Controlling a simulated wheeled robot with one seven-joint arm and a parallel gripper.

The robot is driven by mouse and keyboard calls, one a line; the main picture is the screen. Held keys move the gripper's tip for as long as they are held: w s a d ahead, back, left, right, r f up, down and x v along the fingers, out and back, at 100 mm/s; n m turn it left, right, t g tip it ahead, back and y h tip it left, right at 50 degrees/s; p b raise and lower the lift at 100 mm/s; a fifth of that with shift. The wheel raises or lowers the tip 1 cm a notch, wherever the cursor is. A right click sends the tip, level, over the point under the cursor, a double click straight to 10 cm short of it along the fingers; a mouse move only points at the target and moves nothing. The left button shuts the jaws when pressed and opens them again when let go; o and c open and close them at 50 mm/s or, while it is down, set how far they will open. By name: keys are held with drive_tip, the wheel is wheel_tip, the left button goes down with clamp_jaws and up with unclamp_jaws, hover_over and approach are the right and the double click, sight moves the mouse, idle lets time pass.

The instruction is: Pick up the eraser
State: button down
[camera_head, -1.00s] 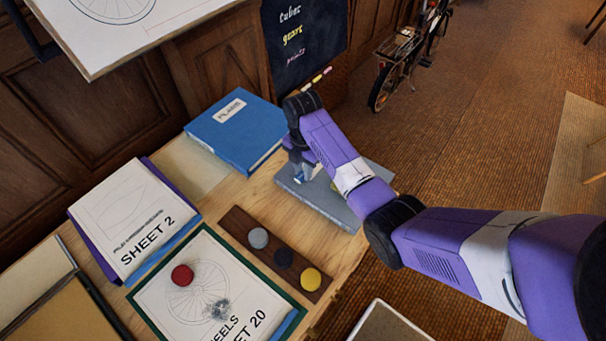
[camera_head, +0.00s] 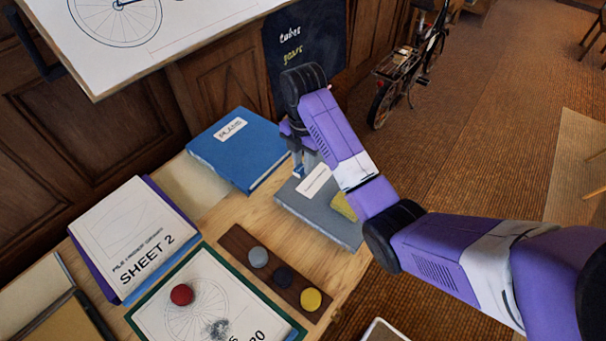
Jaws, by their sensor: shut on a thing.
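My gripper (camera_head: 304,168) is above the left part of a grey flat book or box (camera_head: 325,222) on the wooden desk. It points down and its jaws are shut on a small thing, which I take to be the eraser. The arm and fingers hide nearly all of that thing, so its shape and colour cannot be told. The grey book carries a white label (camera_head: 314,180) and a yellow patch or block (camera_head: 343,207), partly behind my arm.
A blue binder (camera_head: 238,150) lies left of my gripper. A brown strip (camera_head: 237,240) holds grey, dark and yellow discs. A red disc (camera_head: 181,294) rests on a drawing sheet (camera_head: 160,317). A tilted drawing board (camera_head: 150,40) overhangs the back left. A bicycle (camera_head: 400,75) stands beyond.

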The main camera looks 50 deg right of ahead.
sight(302, 165)
wheel_tip(302, 165, up, 2)
drive_tip(key=shift+r+p, duration=0.2)
drive_tip(key=shift+p, duration=0.45)
drive_tip(key=shift+w+d+r, duration=0.1)
drive_tip(key=shift+w+r, duration=0.05)
drive_tip(key=shift+r, duration=0.3)
drive_tip(key=shift+w+d+r, duration=0.1)
drive_tip(key=shift+r, duration=0.35)
drive_tip(key=shift+s+a+r+p, duration=0.1)
drive_tip(key=shift+s+r+p, duration=0.2)
drive_tip(key=shift+r+p, duration=0.2)
drive_tip(key=shift+w+r, duration=0.15)
drive_tip(key=shift+r, duration=0.4)
drive_tip(key=shift+a+r, duration=0.1)
drive_tip(key=shift+r, duration=0.65)
